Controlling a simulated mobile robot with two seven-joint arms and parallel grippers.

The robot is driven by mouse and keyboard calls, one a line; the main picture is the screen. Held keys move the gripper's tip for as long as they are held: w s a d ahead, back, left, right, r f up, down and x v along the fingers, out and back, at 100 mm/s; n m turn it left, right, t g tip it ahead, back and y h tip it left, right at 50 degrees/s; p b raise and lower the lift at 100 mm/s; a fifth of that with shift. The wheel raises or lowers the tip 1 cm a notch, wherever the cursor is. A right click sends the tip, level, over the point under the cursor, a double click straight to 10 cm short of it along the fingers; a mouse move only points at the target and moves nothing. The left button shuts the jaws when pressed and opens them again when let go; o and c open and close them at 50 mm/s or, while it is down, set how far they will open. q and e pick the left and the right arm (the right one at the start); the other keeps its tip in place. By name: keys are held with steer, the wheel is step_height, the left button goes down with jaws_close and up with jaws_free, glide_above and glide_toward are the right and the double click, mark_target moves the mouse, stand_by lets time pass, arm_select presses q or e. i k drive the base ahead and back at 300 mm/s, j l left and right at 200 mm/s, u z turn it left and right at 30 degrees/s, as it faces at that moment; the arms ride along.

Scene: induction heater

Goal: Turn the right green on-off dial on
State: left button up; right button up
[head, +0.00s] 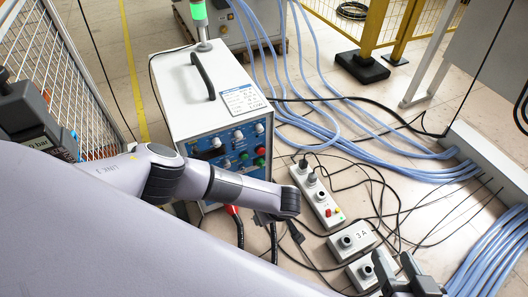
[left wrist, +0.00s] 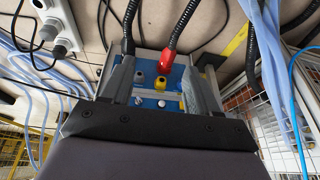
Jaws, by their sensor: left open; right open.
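The heater (head: 200,85) is a white box with a blue front panel carrying several pale knobs. No green dial is clear there. My right gripper (head: 397,264) is open and empty, low at the right.
A red cable connector (left wrist: 174,62) stands out close to the left fingers. Grey socket boxes (head: 318,195) and black cables lie on the floor right of the heater. Blue hoses (head: 330,115) run behind them. A mesh fence (head: 85,90) stands at the left.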

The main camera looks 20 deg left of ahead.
mark_target(260, 163)
steer(key=i+j, duration=0.2)
steer(key=i, duration=0.2)
steer(key=i+j, duration=0.25)
steer(key=i, duration=0.15)
steer(key=u, duration=0.05)
